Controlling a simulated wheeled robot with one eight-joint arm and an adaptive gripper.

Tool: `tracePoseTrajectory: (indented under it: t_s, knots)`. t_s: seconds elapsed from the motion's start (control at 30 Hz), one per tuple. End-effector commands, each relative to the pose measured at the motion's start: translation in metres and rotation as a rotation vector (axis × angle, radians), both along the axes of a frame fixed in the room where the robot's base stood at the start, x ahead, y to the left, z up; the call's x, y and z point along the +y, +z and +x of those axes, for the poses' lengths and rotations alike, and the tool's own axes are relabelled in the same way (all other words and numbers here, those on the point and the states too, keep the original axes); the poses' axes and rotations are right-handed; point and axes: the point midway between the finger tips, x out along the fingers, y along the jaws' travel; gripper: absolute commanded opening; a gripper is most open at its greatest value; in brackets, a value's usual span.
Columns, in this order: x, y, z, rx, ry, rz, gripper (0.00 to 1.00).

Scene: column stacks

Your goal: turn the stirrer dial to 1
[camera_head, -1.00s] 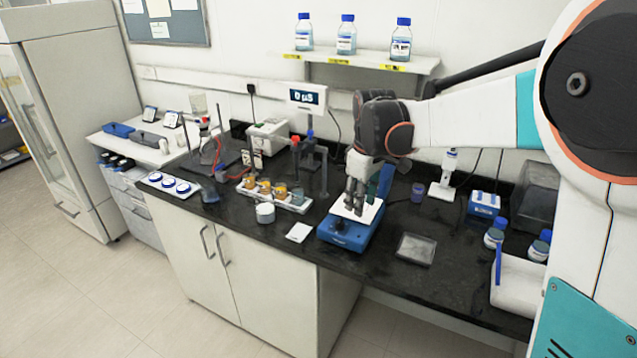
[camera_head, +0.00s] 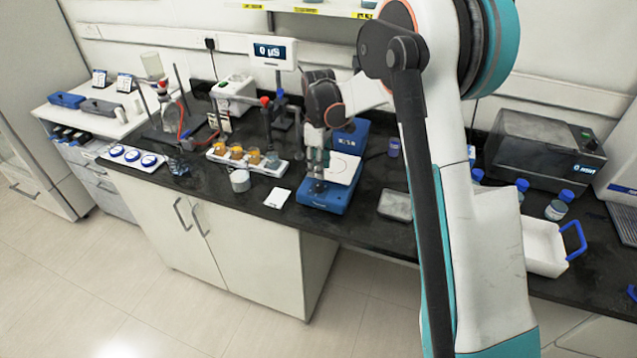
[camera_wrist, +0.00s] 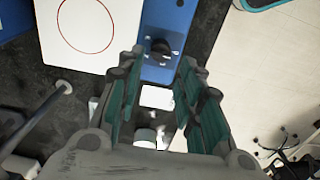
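The stirrer (camera_head: 340,197) is a blue box with a white top plate (camera_head: 345,168) on the black bench. In the wrist view its blue body (camera_wrist: 178,20) is at the top, beside the white plate with a red circle (camera_wrist: 85,25). Its black dial (camera_wrist: 160,47) sits on the blue front part, with pale markings around it too small to read. My gripper (camera_head: 317,176) is over the stirrer's front left part. In the wrist view my gripper (camera_wrist: 161,62) is open, with the dial in line with the gap between the fingertips. Contact cannot be told.
A white card (camera_head: 277,198) and a rack of amber-filled beakers (camera_head: 247,160) are left of the stirrer. A shallow grey tray (camera_head: 395,206) is to its right. A meter with a display (camera_head: 273,51) stands behind. The bench's front edge is close to the stirrer.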

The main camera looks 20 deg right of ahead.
Motion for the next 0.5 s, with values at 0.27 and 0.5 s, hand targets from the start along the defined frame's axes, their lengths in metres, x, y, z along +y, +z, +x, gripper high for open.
tracePoseTrajectory:
  t_s: [0.27, 0.5]
  knots:
    - [0.000, -0.050, 0.000, 0.000, 0.000, 0.000, 0.34]
    - [0.000, -0.067, 0.000, 0.000, -0.001, 0.000, 0.34]
